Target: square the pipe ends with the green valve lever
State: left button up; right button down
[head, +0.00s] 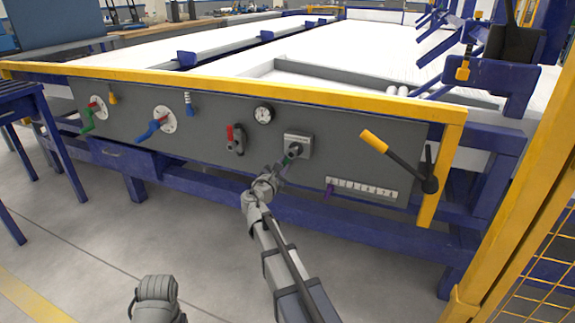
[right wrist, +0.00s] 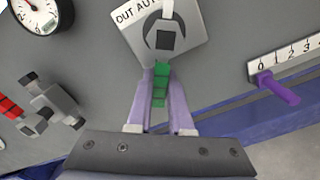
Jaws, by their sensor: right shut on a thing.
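The green valve lever (head: 87,121) hangs from a round white plate at the far left of the grey panel (head: 215,150). It is well away from my right gripper (head: 289,156). My right gripper is at a square selector switch (head: 301,143) right of the panel's middle. In the right wrist view its two pale fingers (right wrist: 160,78) are shut on a green switch handle (right wrist: 161,88). The switch plate (right wrist: 190,42) there carries partly cut-off lettering, "OUT AUT". My left gripper is not in view.
A blue lever (head: 152,130), red-handled valve (head: 235,138), gauge (head: 263,115), purple slider (head: 329,190) and black lever with yellow grip (head: 400,160) also sit on the panel. A yellow rail (head: 220,80) runs above; open floor (head: 100,225) lies in front.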

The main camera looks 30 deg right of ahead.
jog(key=shift+w+a+r+m, duration=0.2)
jog(key=shift+m, duration=0.5)
jog(key=c, duration=0.8)
grip_release()
jog(key=v, duration=0.7)
jog(key=shift+s+a, duration=0.2)
jog(key=shift+a, duration=0.15)
